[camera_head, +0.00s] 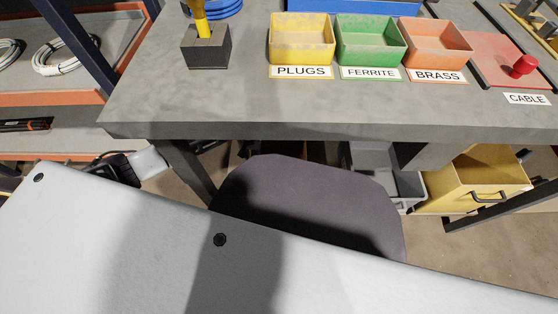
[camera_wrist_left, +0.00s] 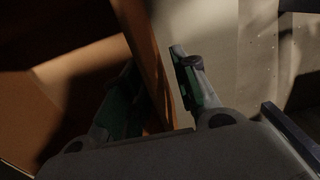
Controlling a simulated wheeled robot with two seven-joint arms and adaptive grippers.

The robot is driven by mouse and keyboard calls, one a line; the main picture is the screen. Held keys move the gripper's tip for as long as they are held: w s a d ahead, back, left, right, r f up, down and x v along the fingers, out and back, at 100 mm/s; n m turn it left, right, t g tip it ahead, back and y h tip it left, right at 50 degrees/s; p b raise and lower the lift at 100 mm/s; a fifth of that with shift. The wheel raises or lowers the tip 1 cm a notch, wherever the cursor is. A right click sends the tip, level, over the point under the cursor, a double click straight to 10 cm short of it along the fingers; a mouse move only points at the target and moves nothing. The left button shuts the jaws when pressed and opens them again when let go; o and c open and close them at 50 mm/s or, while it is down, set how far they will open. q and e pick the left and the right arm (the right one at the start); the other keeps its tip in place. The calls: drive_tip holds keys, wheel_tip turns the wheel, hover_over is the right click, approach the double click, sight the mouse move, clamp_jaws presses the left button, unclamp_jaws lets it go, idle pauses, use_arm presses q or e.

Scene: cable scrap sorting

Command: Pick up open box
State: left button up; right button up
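In the left wrist view, an open brown cardboard box (camera_wrist_left: 147,50) fills the left side, with part of its tan inner face lit and the rest in shadow. One wall runs down between the two fingers of my left gripper (camera_wrist_left: 160,92). The fingers stand apart, one on each side of this wall. A gap shows between the wall and the right finger; I cannot tell whether the left finger touches it. The rest of the box is cut off. The box and both grippers are out of the head view.
In the head view, a grey workbench (camera_head: 150,100) carries yellow (camera_head: 301,57), green (camera_head: 369,58) and orange (camera_head: 436,60) bins and a dark block (camera_head: 206,53). Below are a dark chair (camera_head: 310,205) and a yellow crate (camera_head: 470,190). An orange-edged shelf (camera_head: 60,98) stands left.

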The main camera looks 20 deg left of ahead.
use_arm(q)
clamp_jaws()
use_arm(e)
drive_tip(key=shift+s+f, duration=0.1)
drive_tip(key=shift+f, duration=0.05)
use_arm(q)
drive_tip(key=shift+r, duration=0.1)
wheel_tip(320, 180, up, 8)
drive_tip(key=p, duration=0.4)
drive_tip(key=shift+r, duration=0.9)
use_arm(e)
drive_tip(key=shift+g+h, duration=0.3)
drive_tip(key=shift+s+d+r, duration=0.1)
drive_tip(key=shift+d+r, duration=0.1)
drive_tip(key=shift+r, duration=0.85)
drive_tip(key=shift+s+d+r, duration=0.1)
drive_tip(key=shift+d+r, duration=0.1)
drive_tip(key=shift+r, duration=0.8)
